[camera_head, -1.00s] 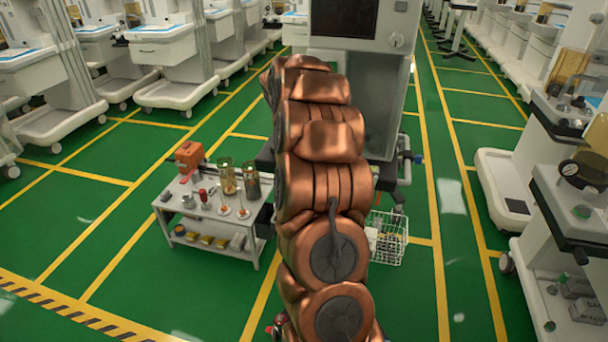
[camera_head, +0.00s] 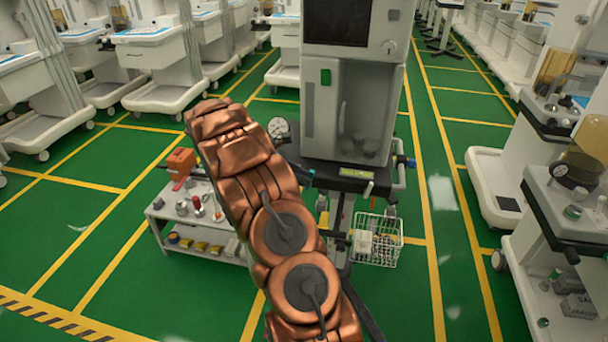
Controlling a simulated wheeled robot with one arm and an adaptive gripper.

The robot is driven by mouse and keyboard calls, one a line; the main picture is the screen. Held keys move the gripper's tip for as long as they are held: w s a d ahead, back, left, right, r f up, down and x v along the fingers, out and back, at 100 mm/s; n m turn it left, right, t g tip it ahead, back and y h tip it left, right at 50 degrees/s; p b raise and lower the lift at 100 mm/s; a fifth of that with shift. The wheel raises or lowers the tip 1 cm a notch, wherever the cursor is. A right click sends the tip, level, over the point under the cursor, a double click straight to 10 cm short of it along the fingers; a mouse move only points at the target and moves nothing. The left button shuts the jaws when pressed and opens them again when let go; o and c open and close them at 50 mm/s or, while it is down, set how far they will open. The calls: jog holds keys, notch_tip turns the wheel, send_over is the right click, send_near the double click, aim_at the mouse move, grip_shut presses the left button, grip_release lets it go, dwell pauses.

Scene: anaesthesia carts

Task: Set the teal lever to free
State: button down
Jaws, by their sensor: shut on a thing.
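My copper arm (camera_head: 245,165) rises from the bottom middle and bends to the upper left, in front of the anaesthesia cart. My gripper does not show; the far end of the arm is turned away and hidden behind its own links. I cannot make out a teal lever for sure.
A white trolley (camera_head: 157,212) with small items and an orange box (camera_head: 181,161) stands left, partly behind my arm. A white wire basket (camera_head: 385,250) hangs low on the cart. Another cart (camera_head: 555,190) stands close at right. Green floor is open between them.

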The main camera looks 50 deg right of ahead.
jog(key=shift+f, duration=0.1)
dwell(0.3)
jog(key=c, duration=1.4)
grip_release()
jog(key=v, duration=1.2)
jog(key=shift+f, duration=0.2)
jog(key=shift+w+a+r, duration=0.1)
jog(key=shift+w, duration=0.05)
